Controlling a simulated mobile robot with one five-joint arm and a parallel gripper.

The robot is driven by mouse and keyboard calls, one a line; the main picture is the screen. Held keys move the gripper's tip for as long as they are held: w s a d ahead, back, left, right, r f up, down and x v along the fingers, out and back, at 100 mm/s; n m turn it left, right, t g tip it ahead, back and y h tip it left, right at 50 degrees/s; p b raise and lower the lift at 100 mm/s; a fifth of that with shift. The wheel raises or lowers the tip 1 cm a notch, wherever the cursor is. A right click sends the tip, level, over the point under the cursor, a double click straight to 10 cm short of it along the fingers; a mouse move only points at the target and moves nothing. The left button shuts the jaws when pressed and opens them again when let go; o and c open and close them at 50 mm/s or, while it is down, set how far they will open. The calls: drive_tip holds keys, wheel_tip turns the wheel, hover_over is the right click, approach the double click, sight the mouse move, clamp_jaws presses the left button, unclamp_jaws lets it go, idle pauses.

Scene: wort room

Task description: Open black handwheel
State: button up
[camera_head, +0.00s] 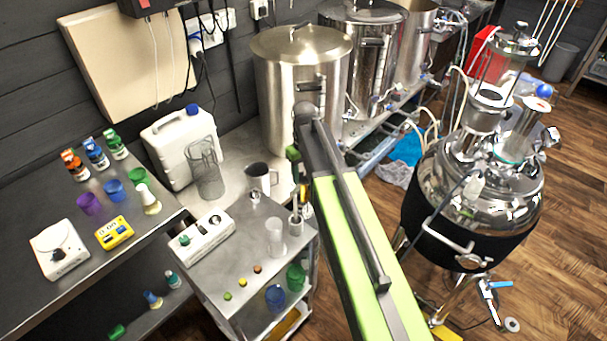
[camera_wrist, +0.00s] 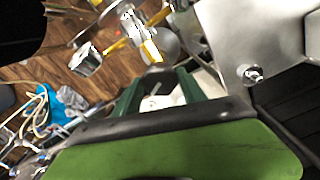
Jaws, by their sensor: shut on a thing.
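My gripper (camera_wrist: 158,78) shows in the wrist view as two dark green fingers, one on each side of a small dark part. That dark part (camera_wrist: 154,71) appears to be the black handwheel, with its lower side hidden between the fingers. The fingers are shut on it. In the head view my arm reaches from the lower right toward the steel vessels. There the arm covers most of the gripper, and I cannot make out the handwheel.
A steel kettle (camera_head: 300,88) stands behind the arm. A steel cart (camera_head: 215,262) with cups and a white device stands to the left of the arm. A large jacketed vessel (camera_head: 475,195) stands to the right. Wooden floor (camera_head: 560,225) is open at far right.

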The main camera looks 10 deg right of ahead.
sight(304, 177)
drive_tip(key=n, duration=0.6)
drive_tip(key=shift+s, duration=0.15)
idle(0.4)
drive_tip(key=o, duration=1.3)
drive_tip(key=shift+o, duration=0.2)
wheel_tip(304, 177, up, 17)
drive_tip(key=p, duration=1.7)
drive_tip(key=shift+r, duration=0.2)
